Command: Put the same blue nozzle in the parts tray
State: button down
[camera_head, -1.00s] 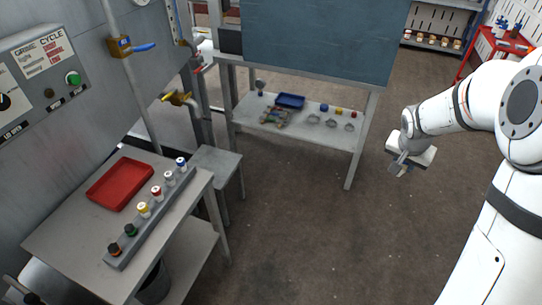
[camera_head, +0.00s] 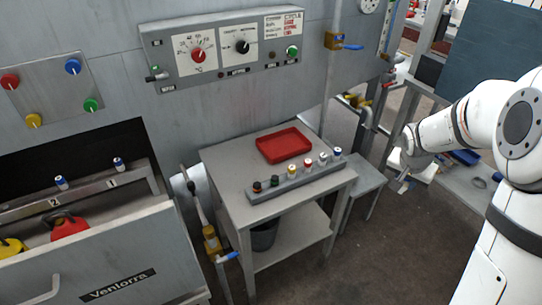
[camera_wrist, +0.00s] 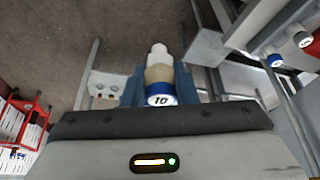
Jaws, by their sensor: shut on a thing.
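In the wrist view, my gripper (camera_wrist: 160,82) is shut on a pale nozzle with a blue band (camera_wrist: 160,99) and the number 10 on its end. In the head view, my gripper (camera_head: 404,181) hangs at the right, beyond the small grey side table; the nozzle in it is too small to make out there. An empty red tray (camera_head: 284,146) lies on the grey work table (camera_head: 222,160), left of my gripper and apart from it. A blue tray (camera_head: 466,157) shows partly behind my arm on the bench at the right.
A grey rack (camera_head: 300,180) on the work table's front edge holds several colour-banded nozzles, a blue one (camera_head: 337,153) at its right end. Two blue-banded nozzles (camera_head: 61,183) (camera_head: 119,164) stand on the machine at left. A lower grey side table (camera_head: 355,181) adjoins the work table.

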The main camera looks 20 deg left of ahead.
aim_at(287, 151)
jog(key=u, duration=0.9)
jog(key=i, duration=1.05)
jog(key=z, duration=0.05)
jog(key=k, duration=0.9)
jog(key=u, duration=0.2)
jog(key=i, duration=0.9)
jog(key=z, duration=0.1)
